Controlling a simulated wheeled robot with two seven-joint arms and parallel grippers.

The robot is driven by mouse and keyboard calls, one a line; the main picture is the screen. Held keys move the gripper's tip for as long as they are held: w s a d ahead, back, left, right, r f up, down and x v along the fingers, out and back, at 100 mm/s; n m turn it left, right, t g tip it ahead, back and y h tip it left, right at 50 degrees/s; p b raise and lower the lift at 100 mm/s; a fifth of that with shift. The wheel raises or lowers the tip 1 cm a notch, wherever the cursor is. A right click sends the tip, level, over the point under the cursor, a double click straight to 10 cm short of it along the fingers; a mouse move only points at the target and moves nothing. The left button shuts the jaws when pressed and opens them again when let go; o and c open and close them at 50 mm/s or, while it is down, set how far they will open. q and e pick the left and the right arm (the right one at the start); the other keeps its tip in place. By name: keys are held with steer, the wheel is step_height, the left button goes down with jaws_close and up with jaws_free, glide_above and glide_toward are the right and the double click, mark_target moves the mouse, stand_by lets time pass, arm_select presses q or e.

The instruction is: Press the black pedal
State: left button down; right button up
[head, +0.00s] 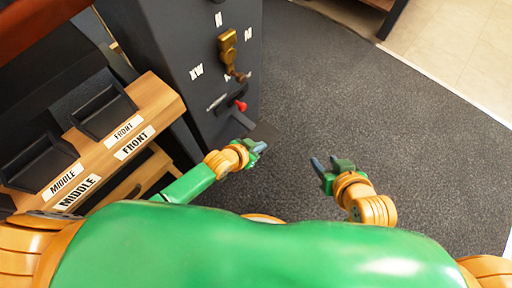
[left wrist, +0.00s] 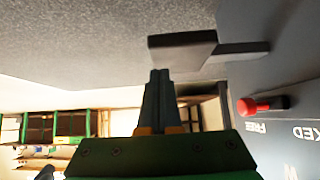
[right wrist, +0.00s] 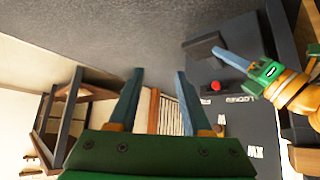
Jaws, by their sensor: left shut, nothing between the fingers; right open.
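The black pedal (head: 265,133) sticks out low from the dark cabinet, just beyond my left gripper (head: 261,146) in the head view. In the left wrist view the pedal (left wrist: 180,48) is a flat dark plate on an arm, just past the closed fingertips (left wrist: 160,72). I cannot tell whether they touch it. The right wrist view shows the pedal (right wrist: 204,45) with my left fingers at its edge. My left gripper is shut and empty. My right gripper (head: 322,164) is open and empty over the floor, right of the pedal; its spread fingers (right wrist: 159,75) show in the right wrist view.
The dark cabinet (head: 180,50) carries a red knob (head: 241,106), a brass lever (head: 228,50) and white letters. A wooden rack (head: 158,95) with black bins labelled MIDDLE and FRONT stands at the left. Grey carpet (head: 350,100) to the right is clear.

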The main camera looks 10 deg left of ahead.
arm_select(q)
steer(key=p+v, duration=0.1)
steer(key=v, duration=0.1)
steer(key=p+v, duration=0.1)
steer(key=shift+s+d+r+p, duration=0.25)
steer(key=shift+s+p, duration=0.1)
steer(key=shift+s, duration=0.15)
arm_select(e)
steer(key=s+d+f+g+h, duration=0.1)
steer(key=s+d+f+g, duration=0.1)
steer(key=s+f+g, duration=0.3)
step_height(320, 180, down, 3)
steer(key=shift+s+r, duration=0.2)
steer(key=shift+s, duration=1)
arm_select(q)
steer(key=shift+a, duration=0.1)
